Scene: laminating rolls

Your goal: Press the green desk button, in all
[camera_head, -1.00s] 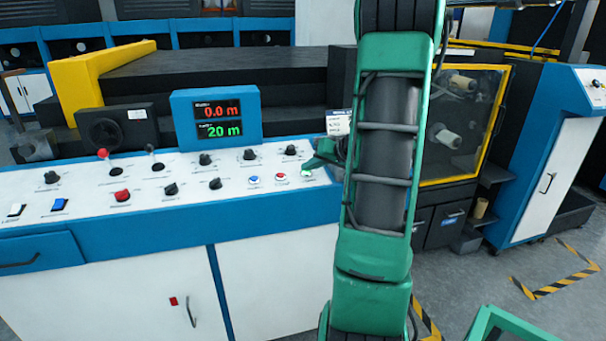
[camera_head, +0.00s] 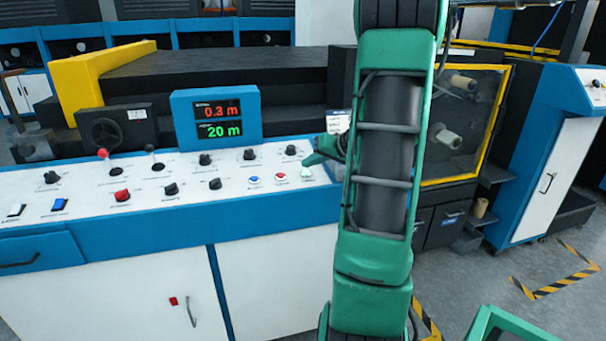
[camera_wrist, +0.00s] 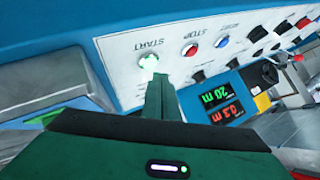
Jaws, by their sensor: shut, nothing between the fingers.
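The green desk button (camera_head: 307,173) is at the right end of the white control panel (camera_head: 95,195). In the wrist view the green button (camera_wrist: 148,61) glows bright under the word START. My gripper (camera_head: 312,160) is shut and empty, its tip just above the button in the head view. In the wrist view my gripper (camera_wrist: 157,82) has its fingers reaching up to the button's near edge. I cannot tell whether the tip touches it. The display (camera_head: 217,118) reads 0.3 m in red and 20 m in green.
A red STOP button (camera_wrist: 190,49) and a blue button (camera_wrist: 221,42) sit beside the green one. Black knobs (camera_head: 215,183) and a red knob (camera_head: 122,196) stand farther left. A yellow-framed machine (camera_head: 460,120) stands to the right, behind my arm.

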